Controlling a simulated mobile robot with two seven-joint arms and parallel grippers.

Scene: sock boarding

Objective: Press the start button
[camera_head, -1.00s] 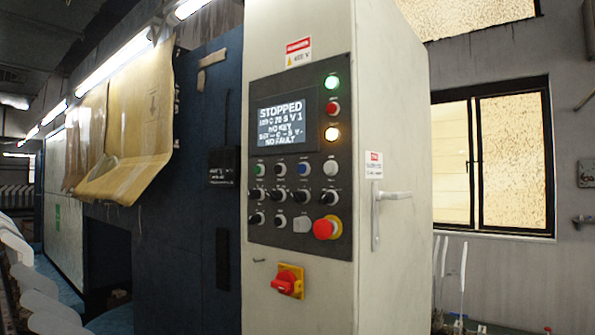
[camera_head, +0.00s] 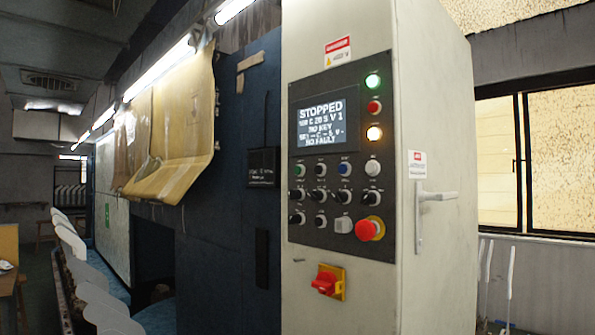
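A pale control cabinet (camera_head: 384,30) stands right of centre with a dark button panel (camera_head: 330,225) on its front. The panel's screen (camera_head: 324,121) reads "STOPPED", with smaller lines that seem to say "NO KEY" and "NO FAULT". Green, red and amber round lamps or buttons line the screen's right side; the green one (camera_head: 372,81) and the amber one (camera_head: 375,133) glow. Below the screen is a row of small buttons, with a green one (camera_head: 299,169) at its left end. Its label is too small to read. Neither gripper is in view.
A red emergency-stop knob (camera_head: 367,229) sits at the panel's lower right. A red rotary switch (camera_head: 326,281) on a yellow plate is below it. A door handle (camera_head: 434,197) juts from the cabinet's right side. White sock boards (camera_head: 95,283) line the left.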

